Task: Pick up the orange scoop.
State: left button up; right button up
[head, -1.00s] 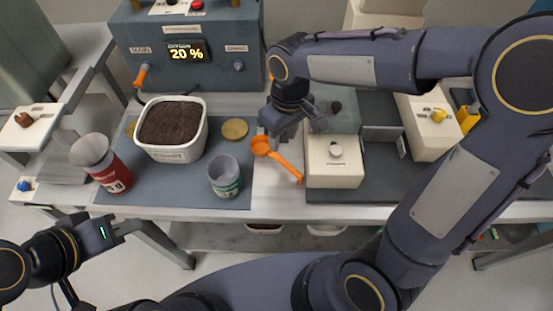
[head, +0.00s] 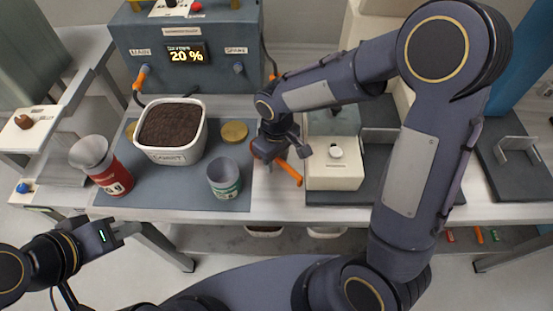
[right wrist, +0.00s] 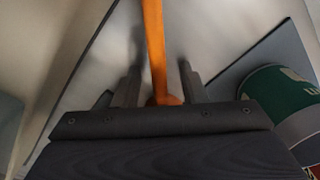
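The orange scoop (head: 291,174) lies on the pale tabletop strip between the grey mat and the cream box. My right gripper (head: 278,156) is over its bowl end and hides most of the bowl; the handle sticks out toward the lower right. In the right wrist view the scoop's orange handle (right wrist: 154,45) runs between the two fingers of my right gripper (right wrist: 160,85). There is a gap on each side, so the gripper is open around it. My left gripper (head: 122,230) hangs at the lower left, away from the scoop; its finger opening is unclear.
A green-and-white cup (head: 224,180) stands left of the scoop and shows close in the right wrist view (right wrist: 280,105). A cream box (head: 334,165) with a knob stands close on the right. A soil-filled white tub (head: 173,154) and a red can (head: 112,178) are further left.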

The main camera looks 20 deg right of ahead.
grip_shut()
jog(key=shift+r, duration=0.2)
